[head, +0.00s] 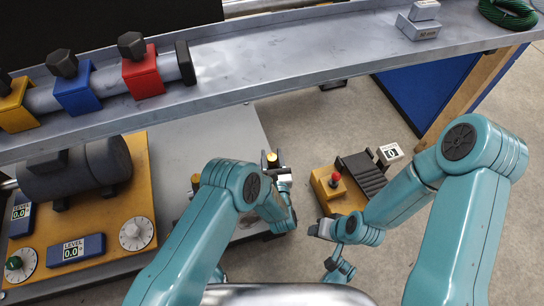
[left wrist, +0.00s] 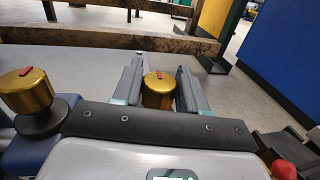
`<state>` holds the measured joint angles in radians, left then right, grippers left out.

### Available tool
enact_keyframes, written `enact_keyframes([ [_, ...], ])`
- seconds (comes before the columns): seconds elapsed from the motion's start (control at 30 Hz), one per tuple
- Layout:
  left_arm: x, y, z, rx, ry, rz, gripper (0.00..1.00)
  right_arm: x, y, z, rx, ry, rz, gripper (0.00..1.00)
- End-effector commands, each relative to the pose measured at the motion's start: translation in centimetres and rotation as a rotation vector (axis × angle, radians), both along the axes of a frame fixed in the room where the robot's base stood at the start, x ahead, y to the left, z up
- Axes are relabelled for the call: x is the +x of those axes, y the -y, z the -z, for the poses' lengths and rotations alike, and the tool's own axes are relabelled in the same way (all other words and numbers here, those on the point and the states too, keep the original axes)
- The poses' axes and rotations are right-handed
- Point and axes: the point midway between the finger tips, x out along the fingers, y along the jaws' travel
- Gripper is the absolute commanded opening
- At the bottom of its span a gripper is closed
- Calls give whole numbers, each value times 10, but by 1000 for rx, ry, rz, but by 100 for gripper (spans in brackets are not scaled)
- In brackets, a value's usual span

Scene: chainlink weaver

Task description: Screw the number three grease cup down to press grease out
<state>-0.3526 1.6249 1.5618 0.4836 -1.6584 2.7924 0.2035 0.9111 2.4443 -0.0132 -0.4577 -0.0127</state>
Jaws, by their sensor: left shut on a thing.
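My left gripper (head: 273,163) reaches over the bench and is shut on a gold grease cup (head: 272,156). In the left wrist view the cup (left wrist: 158,92), with a red mark on its top, stands upright between the two fingers of the gripper (left wrist: 160,80). A second gold cup (left wrist: 26,92) with a red mark sits on a dark collar to the left; it also shows in the head view (head: 196,179), partly behind my left arm. No number is readable on either cup. My right gripper (head: 322,230) hangs low over the floor, away from the cups; its jaws are too small to read.
A grey shelf (head: 270,60) with yellow, blue and red blocks on a pipe crosses above. A dark motor (head: 75,172) and level displays (head: 77,248) reading 0.0 are on the left. A yellow box (head: 322,187) with a red knob and black pedal stands on the floor.

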Motion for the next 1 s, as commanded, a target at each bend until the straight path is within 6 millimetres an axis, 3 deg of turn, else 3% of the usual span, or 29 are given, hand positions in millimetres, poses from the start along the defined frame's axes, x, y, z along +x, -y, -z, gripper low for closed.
enact_keyframes([
  [1.0,1,-1,0,0,1,614,12,0,0,0,0,1,0,43],
])
